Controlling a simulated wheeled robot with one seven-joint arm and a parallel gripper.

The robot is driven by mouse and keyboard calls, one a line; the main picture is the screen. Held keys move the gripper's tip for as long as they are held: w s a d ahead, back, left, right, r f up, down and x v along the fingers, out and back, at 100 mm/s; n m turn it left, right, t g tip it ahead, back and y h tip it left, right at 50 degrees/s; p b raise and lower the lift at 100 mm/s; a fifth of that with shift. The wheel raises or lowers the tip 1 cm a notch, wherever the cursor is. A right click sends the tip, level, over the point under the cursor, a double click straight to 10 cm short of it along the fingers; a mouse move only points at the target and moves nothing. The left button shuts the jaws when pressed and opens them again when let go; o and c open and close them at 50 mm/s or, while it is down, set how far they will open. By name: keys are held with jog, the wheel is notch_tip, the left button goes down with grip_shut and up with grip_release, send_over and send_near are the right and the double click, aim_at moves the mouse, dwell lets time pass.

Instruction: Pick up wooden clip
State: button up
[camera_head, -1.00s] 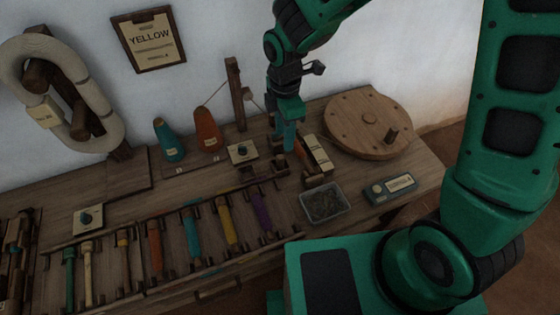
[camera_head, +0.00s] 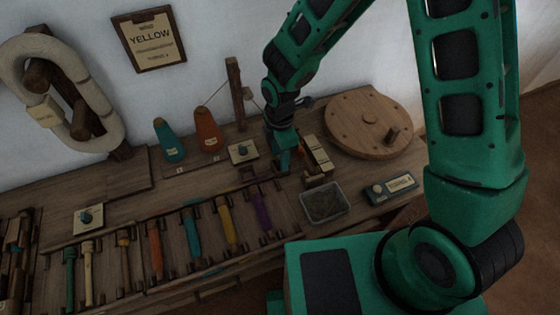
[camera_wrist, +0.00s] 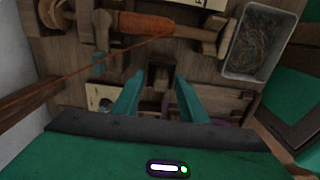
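My gripper (camera_head: 284,165) is low over the bench, just right of the small board with a dark knob. In the wrist view its two teal fingers (camera_wrist: 157,82) are apart with nothing held. A small dark brown wooden piece (camera_wrist: 159,76), which looks like the wooden clip, lies between and just beyond the fingertips. Whether the fingers touch it cannot be told. In the head view my gripper hides most of that spot.
An orange-wound spindle (camera_wrist: 146,23) lies beyond the fingers. A tray of dark bits (camera_head: 325,204) and a small meter (camera_head: 391,188) are at the right. A round wooden wheel (camera_head: 368,122) stands behind. Colored bobbins (camera_head: 227,226) line the front; an upright post (camera_head: 235,92) is close left.

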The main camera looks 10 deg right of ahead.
jog(key=shift+f, duration=0.25)
jog(key=shift+c, duration=0.6)
grip_shut()
